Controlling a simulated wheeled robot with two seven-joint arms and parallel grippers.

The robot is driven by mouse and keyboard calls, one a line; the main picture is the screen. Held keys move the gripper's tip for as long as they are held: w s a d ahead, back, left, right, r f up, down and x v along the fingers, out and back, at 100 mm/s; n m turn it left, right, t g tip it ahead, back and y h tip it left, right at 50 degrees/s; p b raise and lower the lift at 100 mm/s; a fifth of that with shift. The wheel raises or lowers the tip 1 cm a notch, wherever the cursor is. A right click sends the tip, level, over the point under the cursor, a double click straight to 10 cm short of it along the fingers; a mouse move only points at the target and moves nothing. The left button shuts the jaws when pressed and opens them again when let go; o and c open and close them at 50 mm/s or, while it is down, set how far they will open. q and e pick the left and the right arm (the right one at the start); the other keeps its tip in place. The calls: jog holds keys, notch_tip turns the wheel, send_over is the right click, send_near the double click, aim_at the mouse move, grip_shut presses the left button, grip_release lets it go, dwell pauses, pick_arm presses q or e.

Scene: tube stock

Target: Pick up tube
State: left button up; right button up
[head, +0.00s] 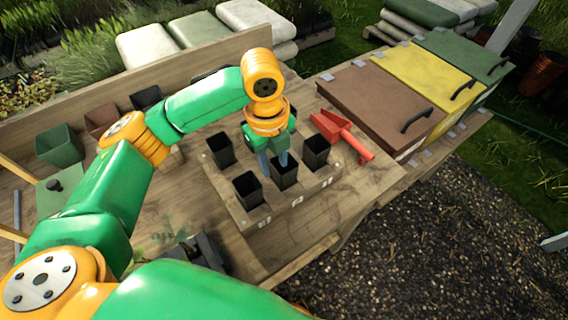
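Black square tubes stand upright in a wooden rack (307,187) on the bench. A front-row middle tube (285,176) is nearest my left gripper. Other tubes show at the front left (248,190), the front right (316,153) and the back left (220,150). My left gripper (274,163) points down over the rack, its two grey-blue fingers apart. One finger overlaps the middle tube's mouth in the picture; I cannot tell whether it touches. My wrist hides part of the back row. My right gripper is not in view.
A red trowel (343,135) lies just right of the rack. Brown (375,100), yellow (428,75) and green (465,55) lidded bins stand at the right. Pots, including a green one (60,146), line the left back. A low board (190,62) edges the bench.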

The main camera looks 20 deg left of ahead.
pick_arm(q)
jog(key=f, duration=0.4)
jog(key=shift+s+d+f+p, duration=0.1)
jog(key=shift+s+d+p, duration=0.15)
jog(key=shift+p, duration=0.15)
jog(key=shift+w+a+f, duration=0.1)
jog(key=shift+w+f, duration=0.1)
jog(key=shift+f, duration=0.05)
grip_shut()
jog(key=shift+r, duration=0.1)
